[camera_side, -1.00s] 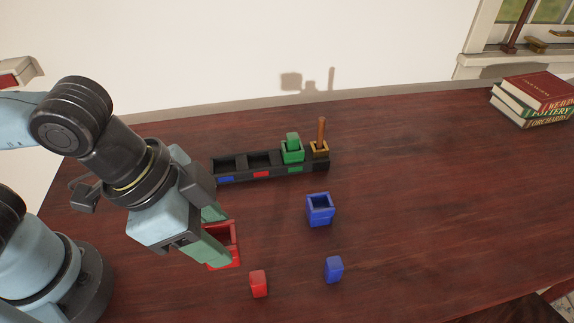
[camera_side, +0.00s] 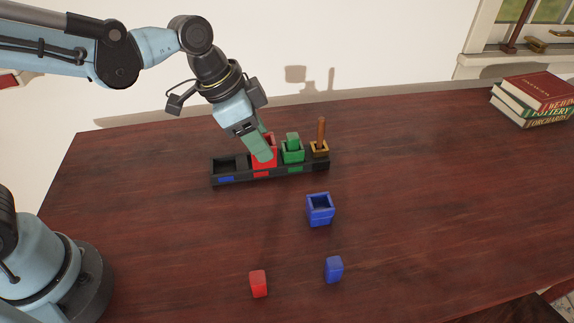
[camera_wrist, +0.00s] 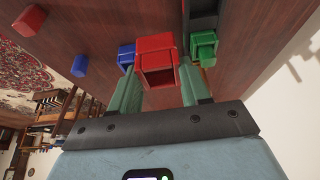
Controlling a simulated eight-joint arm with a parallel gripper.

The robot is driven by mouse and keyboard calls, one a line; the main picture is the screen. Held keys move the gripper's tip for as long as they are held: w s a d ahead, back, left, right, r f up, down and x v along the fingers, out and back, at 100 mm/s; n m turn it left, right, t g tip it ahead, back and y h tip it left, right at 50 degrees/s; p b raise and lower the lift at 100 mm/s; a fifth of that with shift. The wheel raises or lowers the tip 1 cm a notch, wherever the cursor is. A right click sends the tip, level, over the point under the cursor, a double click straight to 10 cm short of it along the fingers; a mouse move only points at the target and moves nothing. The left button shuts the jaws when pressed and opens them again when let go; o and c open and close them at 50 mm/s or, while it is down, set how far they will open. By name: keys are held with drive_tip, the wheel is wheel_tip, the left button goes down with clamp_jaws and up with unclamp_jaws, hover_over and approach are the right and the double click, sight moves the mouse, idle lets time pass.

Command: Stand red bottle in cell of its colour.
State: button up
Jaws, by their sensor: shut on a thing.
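No bottle shape shows; the red thing in my gripper is a square, open-topped red box (camera_side: 271,156). My gripper (camera_side: 262,152) is shut on it, with green fingers on either side. In the wrist view the red box (camera_wrist: 155,52) sits upright between the fingertips (camera_wrist: 158,72). In the side view it is at the red-marked cell of the dark rack (camera_side: 243,178), just above the red label (camera_side: 261,174). I cannot tell whether its base touches the cell floor. A small red block (camera_side: 258,284) lies on the table at the front.
The green box (camera_side: 292,154) with a green block in it stands in the cell just right. The blue-marked cell looks empty. A blue box (camera_side: 320,211) and blue block (camera_side: 334,270) stand in front.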

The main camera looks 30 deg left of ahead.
drive_tip(key=shift+w+a+f, duration=0.85)
drive_tip(key=shift+a+f, duration=0.1)
drive_tip(key=shift+f, duration=0.5)
drive_tip(key=shift+w+a+f, duration=0.9)
drive_tip(key=shift+a+f, duration=0.1)
drive_tip(key=shift+f, duration=0.45)
drive_tip(key=shift+w+a+f, duration=0.85)
drive_tip(key=shift+a+f, duration=0.1)
drive_tip(key=shift+f, duration=0.5)
drive_tip(key=shift+f, duration=0.1)
drive_tip(key=o, duration=1.2)
drive_tip(key=shift+c, duration=0.2)
drive_tip(key=v, duration=1.2)
drive_tip(key=s+a+n+t+y, duration=0.3)
drive_tip(key=s+a+n+t, duration=0.1)
drive_tip(key=s+n, duration=0.4)
drive_tip(key=shift+s+a+f+n, duration=0.35)
drive_tip(key=shift+a+n, duration=0.15)
drive_tip(key=shift+a, duration=0.05)
